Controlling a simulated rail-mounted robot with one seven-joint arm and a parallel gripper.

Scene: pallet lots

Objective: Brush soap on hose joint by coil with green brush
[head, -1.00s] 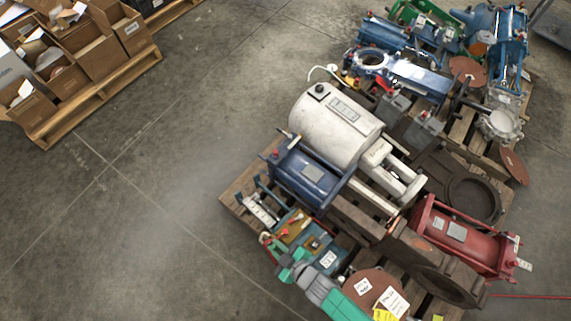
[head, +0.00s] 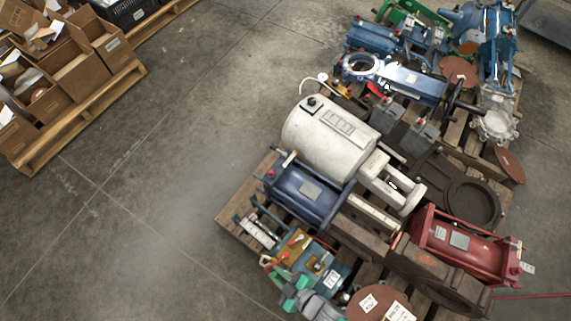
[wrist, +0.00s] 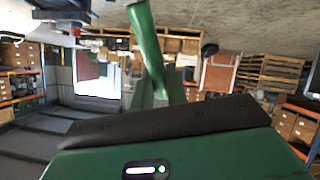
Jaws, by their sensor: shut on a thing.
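In the wrist view a green rod, which looks like the handle of the green brush (wrist: 148,45), rises from my gripper (wrist: 160,95). My gripper is shut on it. The bristles cannot be made out. In the head view my gripper (head: 288,290) is at the bottom edge, beside the near corner of the loaded pallet; the brush is too small to tell there. A thin red hose (head: 274,262) curves beside a blue and tan unit close to my gripper. I cannot make out the soap, the coil or the joint with certainty.
The pallet (head: 236,228) is crowded with a white cylinder (head: 328,136), a blue cylinder (head: 300,190), a red cylinder (head: 462,243) and blue valves behind. A box pallet (head: 85,122) stands at the upper left. The concrete floor between is clear.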

